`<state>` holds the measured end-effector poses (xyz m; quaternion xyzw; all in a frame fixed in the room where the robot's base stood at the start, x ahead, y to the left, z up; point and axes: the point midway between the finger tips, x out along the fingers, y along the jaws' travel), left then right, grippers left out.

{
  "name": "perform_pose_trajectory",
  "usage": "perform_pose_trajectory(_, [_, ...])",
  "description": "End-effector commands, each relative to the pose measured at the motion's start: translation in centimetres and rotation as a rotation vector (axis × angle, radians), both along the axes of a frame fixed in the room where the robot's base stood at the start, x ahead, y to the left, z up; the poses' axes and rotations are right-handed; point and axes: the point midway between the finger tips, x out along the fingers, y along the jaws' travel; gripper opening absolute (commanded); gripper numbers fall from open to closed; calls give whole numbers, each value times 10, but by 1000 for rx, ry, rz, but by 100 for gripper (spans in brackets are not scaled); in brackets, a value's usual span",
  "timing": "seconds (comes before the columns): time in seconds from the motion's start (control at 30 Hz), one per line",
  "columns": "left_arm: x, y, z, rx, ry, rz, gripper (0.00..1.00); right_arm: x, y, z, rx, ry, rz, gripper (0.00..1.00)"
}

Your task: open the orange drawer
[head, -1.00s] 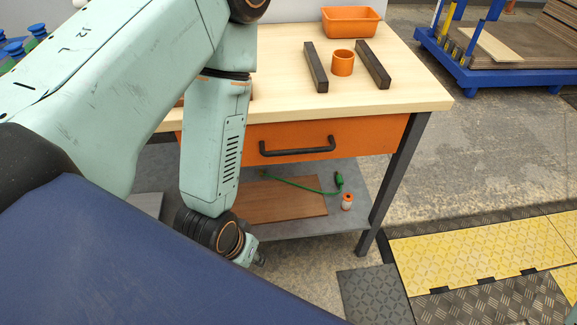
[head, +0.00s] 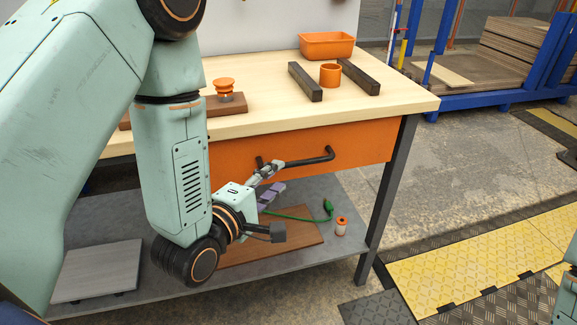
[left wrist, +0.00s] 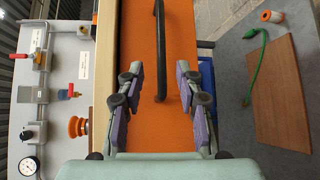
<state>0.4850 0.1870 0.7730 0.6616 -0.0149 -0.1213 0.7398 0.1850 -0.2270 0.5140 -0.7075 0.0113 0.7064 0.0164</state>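The orange drawer (head: 350,146) sits under the wooden tabletop and looks shut. Its black bar handle (head: 305,161) runs along the front. My left gripper (head: 275,198) is in front of the drawer, open and empty, with its fingers spread. One finger overlaps the handle's left part in the head view. In the left wrist view, the handle (left wrist: 159,45) runs lengthwise between the two spread fingers (left wrist: 159,85), with the orange drawer front (left wrist: 140,50) behind it. I cannot tell whether a finger touches the handle. My right gripper is not in view.
On the tabletop (head: 270,112) are an orange bin (head: 327,46), an orange cup (head: 330,75), two dark bars and an orange knob-like part (head: 224,87). The lower shelf (head: 200,280) holds a brown board (head: 290,243), a green cable and a small orange-white spool (head: 341,226).

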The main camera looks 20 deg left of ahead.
Motion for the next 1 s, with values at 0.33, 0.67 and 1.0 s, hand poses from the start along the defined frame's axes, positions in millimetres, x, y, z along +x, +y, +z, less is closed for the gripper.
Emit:
perform_pose_trajectory(0.33, [38,-10,-7,-19,1,1,36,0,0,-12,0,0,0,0])
perform_pose_trajectory(0.67, [72,-15,-12,-19,5,4,36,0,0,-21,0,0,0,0])
perform_pose_trajectory(1.0, [74,-14,-12,-20,7,5,34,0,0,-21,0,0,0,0])
